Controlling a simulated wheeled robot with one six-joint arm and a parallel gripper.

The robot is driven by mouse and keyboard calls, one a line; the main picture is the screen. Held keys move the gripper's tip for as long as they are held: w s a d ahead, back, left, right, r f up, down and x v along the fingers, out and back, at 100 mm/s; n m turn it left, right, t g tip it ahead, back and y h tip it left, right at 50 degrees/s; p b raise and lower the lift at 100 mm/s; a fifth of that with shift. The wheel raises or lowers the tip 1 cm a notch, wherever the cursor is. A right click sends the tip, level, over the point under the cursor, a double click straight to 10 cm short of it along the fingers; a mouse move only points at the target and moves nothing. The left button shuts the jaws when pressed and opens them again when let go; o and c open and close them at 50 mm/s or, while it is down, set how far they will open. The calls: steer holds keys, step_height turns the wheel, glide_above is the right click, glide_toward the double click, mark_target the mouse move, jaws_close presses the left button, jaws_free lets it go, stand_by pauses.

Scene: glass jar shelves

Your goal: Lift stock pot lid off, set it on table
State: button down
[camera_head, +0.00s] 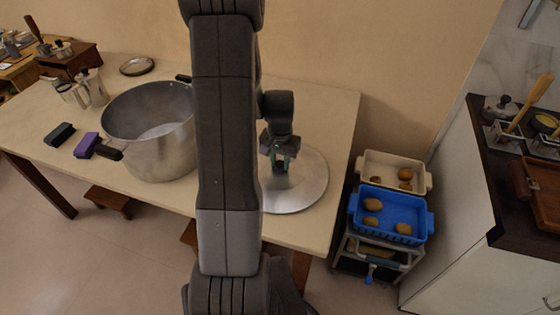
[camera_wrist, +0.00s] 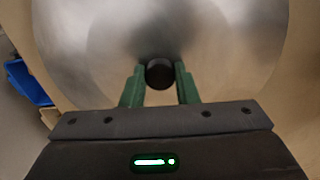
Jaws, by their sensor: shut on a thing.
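The stock pot (camera_head: 150,130) stands open on the table (camera_head: 335,140), left of my arm, and its inside shows. The round metal lid (camera_head: 305,185) is at the right part of the table, lying flat or nearly so; I cannot tell whether it touches the tabletop. My gripper (camera_head: 280,165) is above the lid with its fingers pointing down. In the wrist view, my green fingers (camera_wrist: 160,78) are shut on the lid's black knob (camera_wrist: 160,73), and the lid (camera_wrist: 230,50) fills most of the picture. My arm hides part of the pot's right side and the lid's left edge.
A purple block (camera_head: 87,145) and a dark block (camera_head: 59,134) lie left of the pot. Metal pots (camera_head: 95,88) and a small round dish (camera_head: 137,66) are behind. A cart with a blue crate (camera_head: 385,228) stands right of the table. A dark-topped counter (camera_head: 500,200) is farther right.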

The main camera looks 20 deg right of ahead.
steer(key=shift+f+b, duration=0.3)
steer(key=shift+f, duration=0.05)
stand_by(0.4)
steer(key=c, duration=1)
jaws_free()
steer(key=shift+c, duration=0.2)
steer(key=shift+r, duration=0.1)
steer(key=shift+r+p, duration=2.75)
steer(key=shift+r, duration=1.2)
step_height(320, 180, up, 14)
steer(key=shift+f+b, duration=0.15)
steer(key=shift+b, duration=0.15)
